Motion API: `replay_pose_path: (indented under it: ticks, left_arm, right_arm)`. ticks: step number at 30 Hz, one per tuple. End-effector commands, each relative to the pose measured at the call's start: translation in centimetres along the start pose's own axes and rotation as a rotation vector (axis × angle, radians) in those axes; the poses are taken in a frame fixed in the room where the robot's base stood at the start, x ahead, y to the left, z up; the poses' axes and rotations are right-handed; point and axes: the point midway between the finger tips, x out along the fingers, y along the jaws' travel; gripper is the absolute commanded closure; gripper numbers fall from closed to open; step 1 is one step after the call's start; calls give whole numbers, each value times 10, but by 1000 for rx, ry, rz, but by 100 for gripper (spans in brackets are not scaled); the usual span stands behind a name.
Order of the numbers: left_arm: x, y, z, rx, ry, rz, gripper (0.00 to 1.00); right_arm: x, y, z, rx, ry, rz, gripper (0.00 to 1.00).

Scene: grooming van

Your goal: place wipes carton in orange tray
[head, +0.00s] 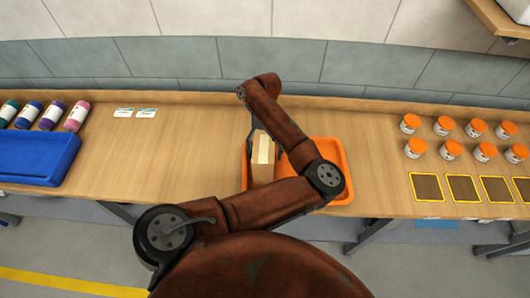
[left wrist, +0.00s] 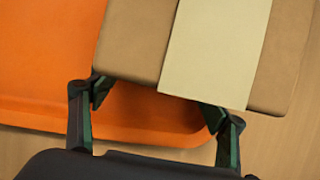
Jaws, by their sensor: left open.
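The wipes carton (head: 263,158) is a brown box with a pale band across it. It is at the left end of the orange tray (head: 339,153). In the left wrist view the carton (left wrist: 140,38) overlaps the tray (left wrist: 45,65) and its rounded corner, with wood showing to the right. I cannot tell whether it rests on the tray floor or is above it. My left gripper (head: 264,138) is at the carton. In the left wrist view its fingers (left wrist: 157,100) are spread apart at the carton's near edge. My arm hides the tray's middle. My right gripper is not in view.
Several orange-lidded jars (head: 450,149) and yellow-edged dark pads (head: 462,188) are at the right. The bench (head: 190,150) is clear between the blue and orange trays.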

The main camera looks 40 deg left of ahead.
Motion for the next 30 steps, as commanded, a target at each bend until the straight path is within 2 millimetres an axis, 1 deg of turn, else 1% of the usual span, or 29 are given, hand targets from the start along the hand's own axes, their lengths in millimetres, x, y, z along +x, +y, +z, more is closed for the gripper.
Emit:
replay_pose_path:
  ticks: [1,5,9,15,18,21,30]
  left_arm:
    - [-9,0,0,0,4,1,31]
    - [-33,1,-1,1,6,4,31]
    - [-64,1,-1,1,6,4,31]
    - [-100,0,0,1,4,2,31]
    - [-112,0,0,1,3,2,31]
    - [-118,0,0,0,2,1,31]
    - [-121,0,0,0,1,0,31]
  right_arm:
    - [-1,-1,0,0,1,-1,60]
    - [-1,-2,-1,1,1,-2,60]
    - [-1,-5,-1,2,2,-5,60]
    - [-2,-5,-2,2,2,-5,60]
    - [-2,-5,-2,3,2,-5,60]
    - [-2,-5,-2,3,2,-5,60]
    - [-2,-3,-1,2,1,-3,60]
